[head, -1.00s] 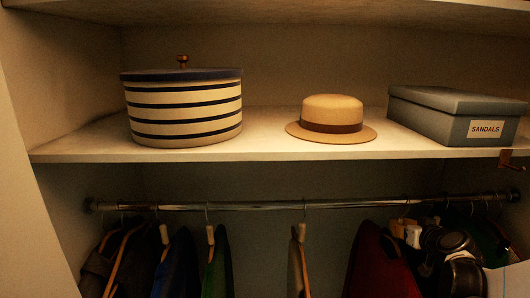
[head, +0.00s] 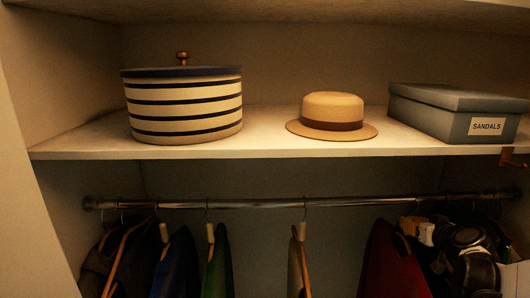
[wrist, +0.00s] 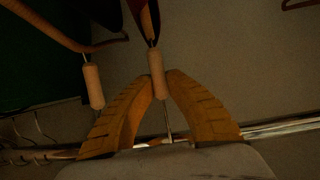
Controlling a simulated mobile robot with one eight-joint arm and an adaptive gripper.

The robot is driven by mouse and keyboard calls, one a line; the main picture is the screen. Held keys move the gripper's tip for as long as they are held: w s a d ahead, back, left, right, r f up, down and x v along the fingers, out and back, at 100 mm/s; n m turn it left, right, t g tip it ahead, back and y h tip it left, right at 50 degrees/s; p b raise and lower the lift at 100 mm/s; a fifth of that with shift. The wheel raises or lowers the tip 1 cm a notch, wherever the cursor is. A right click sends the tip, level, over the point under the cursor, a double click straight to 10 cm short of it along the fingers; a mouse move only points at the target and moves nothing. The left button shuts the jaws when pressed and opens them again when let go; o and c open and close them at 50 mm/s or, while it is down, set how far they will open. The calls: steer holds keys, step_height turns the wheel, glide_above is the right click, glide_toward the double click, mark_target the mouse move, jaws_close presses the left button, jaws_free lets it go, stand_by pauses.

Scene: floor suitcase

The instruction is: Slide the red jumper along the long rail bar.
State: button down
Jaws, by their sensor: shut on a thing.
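The red jumper (head: 392,265) hangs from the long rail bar (head: 260,205), right of the middle in the head view. My gripper (head: 410,226) is at the top of its hanger, just below the rail, partly hidden by my own arm. In the wrist view my gripper (wrist: 160,82) has its two ribbed tan fingers closed around the wooden sleeve (wrist: 156,66) on the hanger's neck. The hanger and a strip of dark red cloth (wrist: 145,22) run up from it. The rail (wrist: 265,132) crosses low in the wrist view, and the hook top is partly hidden.
A cream garment (head: 294,268) hangs left of the jumper across a clear gap. Green (head: 219,265), blue (head: 174,268) and dark brown (head: 103,265) garments hang farther left. The shelf (head: 330,150) above holds a striped box (head: 185,108), a straw hat (head: 333,112) and a sandals box (head: 450,112).

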steer(key=shift+a, duration=0.1)
steer(key=a, duration=0.2)
steer(key=shift+a, duration=0.4)
steer(key=shift+d, duration=0.1)
